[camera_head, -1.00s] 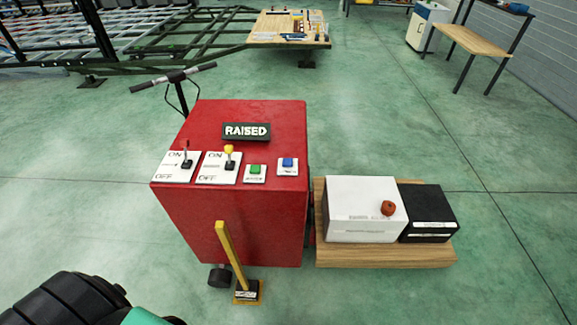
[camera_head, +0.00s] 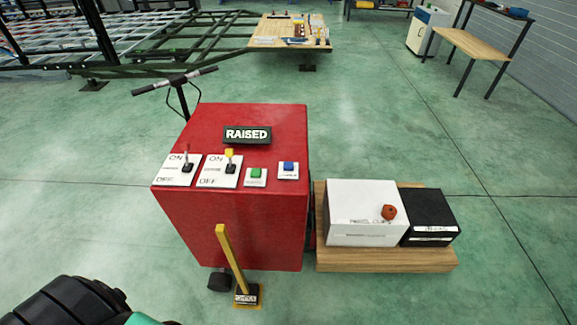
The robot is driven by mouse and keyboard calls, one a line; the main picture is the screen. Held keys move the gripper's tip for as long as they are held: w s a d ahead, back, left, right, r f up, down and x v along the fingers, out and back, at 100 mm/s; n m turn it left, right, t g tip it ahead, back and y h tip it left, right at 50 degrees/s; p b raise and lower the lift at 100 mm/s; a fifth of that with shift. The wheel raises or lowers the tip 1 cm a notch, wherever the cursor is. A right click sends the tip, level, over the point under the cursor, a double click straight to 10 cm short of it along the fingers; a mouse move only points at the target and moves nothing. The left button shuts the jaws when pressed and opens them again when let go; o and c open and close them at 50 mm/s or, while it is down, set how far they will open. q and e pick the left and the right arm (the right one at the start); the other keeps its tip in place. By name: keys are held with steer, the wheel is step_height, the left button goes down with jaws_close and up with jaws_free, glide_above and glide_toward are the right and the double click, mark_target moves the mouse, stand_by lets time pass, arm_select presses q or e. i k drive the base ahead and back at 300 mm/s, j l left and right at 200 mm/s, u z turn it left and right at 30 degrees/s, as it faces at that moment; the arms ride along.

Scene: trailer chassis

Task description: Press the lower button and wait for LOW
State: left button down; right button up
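A red control box (camera_head: 235,225) stands in the middle of the head view. Its black display (camera_head: 248,135) reads RAISED. On its sloped top are a green button (camera_head: 256,174) and a blue button (camera_head: 289,167), each on a white plate. I cannot read the labels under them, so I cannot tell which is the lower button. To their left are two ON/OFF switches, one with a red lever (camera_head: 186,160) and one with a yellow lever (camera_head: 229,158). Neither of my grippers shows in view.
A yellow lever (camera_head: 231,258) stands at the box's front. To the right, a wooden board (camera_head: 385,260) carries a white box (camera_head: 362,213) with a red knob and a black box (camera_head: 428,216). A green trailer frame (camera_head: 190,40) lies behind.

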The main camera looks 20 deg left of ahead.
mark_target(287, 166)
steer(key=i+l+u, duration=0.1)
steer(key=l, duration=0.25)
steer(key=i+l+u, duration=0.15)
steer(key=l, duration=0.25)
steer(key=i+l+u, duration=0.1)
steer(key=i+l, duration=0.2)
steer(key=i+l+u, duration=0.15)
steer(key=l, duration=0.3)
steer(key=i+l+u, duration=0.1)
steer(key=l, duration=0.3)
